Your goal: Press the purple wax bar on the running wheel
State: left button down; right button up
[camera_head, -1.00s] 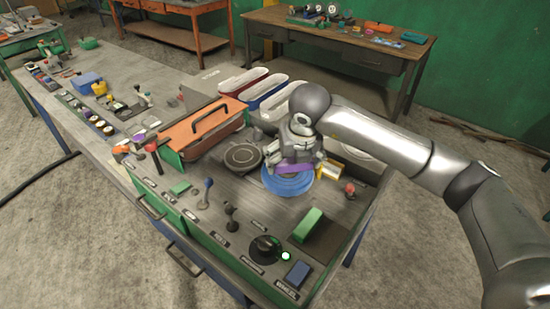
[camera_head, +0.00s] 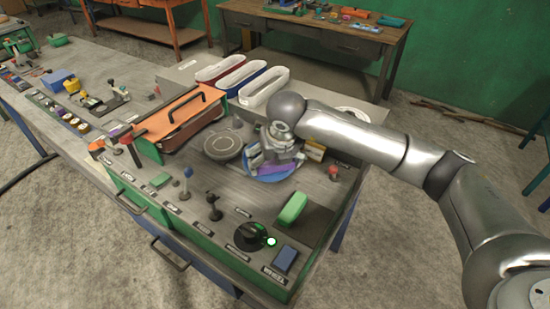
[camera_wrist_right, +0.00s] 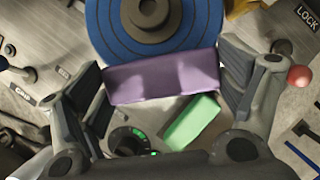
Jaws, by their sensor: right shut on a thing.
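The purple wax bar (camera_wrist_right: 162,77) lies crosswise between the two fingers of my right gripper (camera_wrist_right: 165,90), which is shut on it. In the head view, the gripper (camera_head: 272,160) is over the blue wheel (camera_head: 268,175), and part of the bar (camera_head: 256,161) shows at its left. In the wrist view, the bar's long edge overlaps the rim of the wheel (camera_wrist_right: 110,28); whether they touch is not clear. The wheel's grey hub is in the wrist view, beyond the bar. My left gripper is not in view.
A grey disc (camera_head: 223,146) sits left of the wheel. A green block (camera_head: 292,208), a black dial (camera_head: 250,236) with a green light and a blue block (camera_head: 285,259) are at the front. A red knob (camera_head: 333,171) is at the right, levers at the front left.

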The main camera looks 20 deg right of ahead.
jog(key=shift+f+b, duration=0.6)
jog(key=shift+b, duration=0.05)
dwell(0.8)
jog(key=shift+f, duration=0.1)
dwell(2.0)
jog(key=shift+r+p, duration=0.5)
jog(key=shift+r, duration=0.7)
jog(key=shift+r+p, duration=1.1)
jog(key=shift+r, duration=1.85)
